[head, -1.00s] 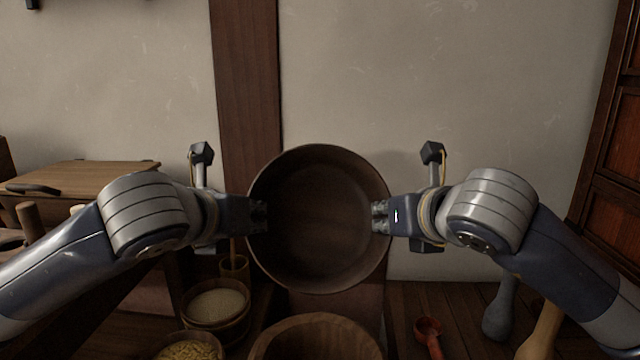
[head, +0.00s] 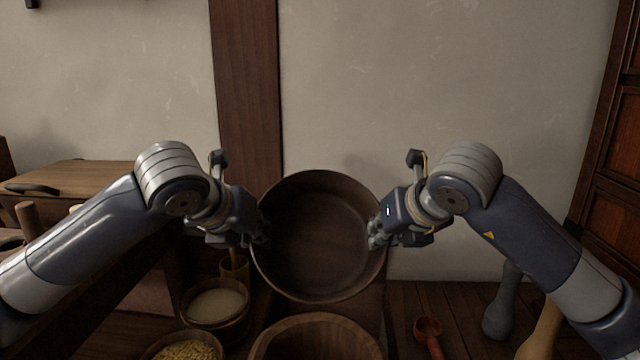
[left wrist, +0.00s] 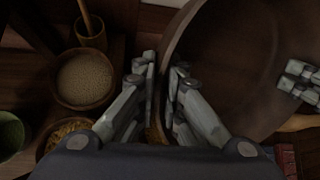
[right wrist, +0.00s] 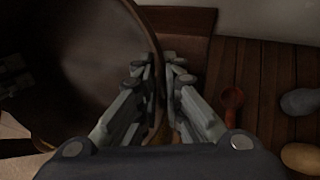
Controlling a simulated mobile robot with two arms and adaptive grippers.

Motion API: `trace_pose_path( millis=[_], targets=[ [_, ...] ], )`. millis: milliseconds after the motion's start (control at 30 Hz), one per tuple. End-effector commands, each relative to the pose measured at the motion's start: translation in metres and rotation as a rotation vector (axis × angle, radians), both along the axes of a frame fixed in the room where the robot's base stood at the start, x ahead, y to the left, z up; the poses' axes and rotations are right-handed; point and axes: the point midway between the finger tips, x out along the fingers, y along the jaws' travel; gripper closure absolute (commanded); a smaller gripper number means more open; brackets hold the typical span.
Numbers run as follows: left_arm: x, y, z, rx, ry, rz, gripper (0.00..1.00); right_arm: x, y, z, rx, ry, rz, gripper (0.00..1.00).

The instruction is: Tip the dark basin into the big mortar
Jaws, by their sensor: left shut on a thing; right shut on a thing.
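The dark basin (head: 318,240) hangs between my two grippers, its round open mouth facing the head camera, so it is tilted steeply. Its inside looks empty. My left gripper (head: 262,232) is shut on its left rim, which also shows in the left wrist view (left wrist: 172,62). My right gripper (head: 376,232) is shut on its right rim, also in the right wrist view (right wrist: 154,70). The big mortar (head: 316,322) is a wooden bowl below the basin at the bottom of the head view. Only its far rim and part of its inside show; the basin is apart from it.
A bowl of pale grain (head: 215,306) and a bowl of yellowish pieces (head: 188,350) stand left of the mortar. A red scoop (head: 428,332) and a grey pestle-like tool (head: 502,308) lie to the right. A wooden box (head: 85,178) stands at the far left.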

Motion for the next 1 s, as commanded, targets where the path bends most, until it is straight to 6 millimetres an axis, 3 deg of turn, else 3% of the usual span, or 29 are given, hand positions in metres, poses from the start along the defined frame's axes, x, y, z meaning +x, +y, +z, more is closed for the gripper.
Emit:
trace_pose_path(
  millis=[267,600,1000],
  targets=[
    [0.0,-0.004,0.006,-0.011,-0.008,-0.009,1.0,0.0,0.0,-0.004,-0.006,0.012,0.002,1.0],
    [0.01,-0.004,-0.018,-0.012,0.135,-0.008,1.0,0.009,0.0,-0.028,-0.006,0.156,0.001,1.0],
    [0.012,-0.004,-0.023,-0.012,0.168,-0.007,1.0,0.011,0.0,-0.034,-0.007,0.187,0.003,1.0]
  ],
)
